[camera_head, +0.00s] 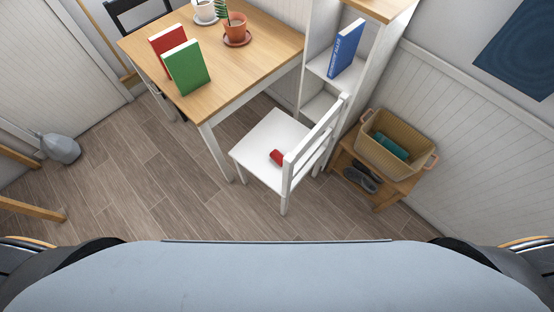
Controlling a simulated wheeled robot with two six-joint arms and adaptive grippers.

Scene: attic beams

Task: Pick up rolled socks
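A small red rounded bundle (277,157), which looks like the rolled socks, lies on the seat of the white chair (258,140). The chair's slatted back stands to the right of the bundle and partly covers its right side. Neither of my grippers shows in the camera_head view.
A wooden table (245,62) holds a red book, a green book (187,68), a potted plant (236,30) and a cup. A shelf with a blue book (345,48) stands behind the chair. A wicker basket (372,152) with a teal item sits right. Floor in front is clear.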

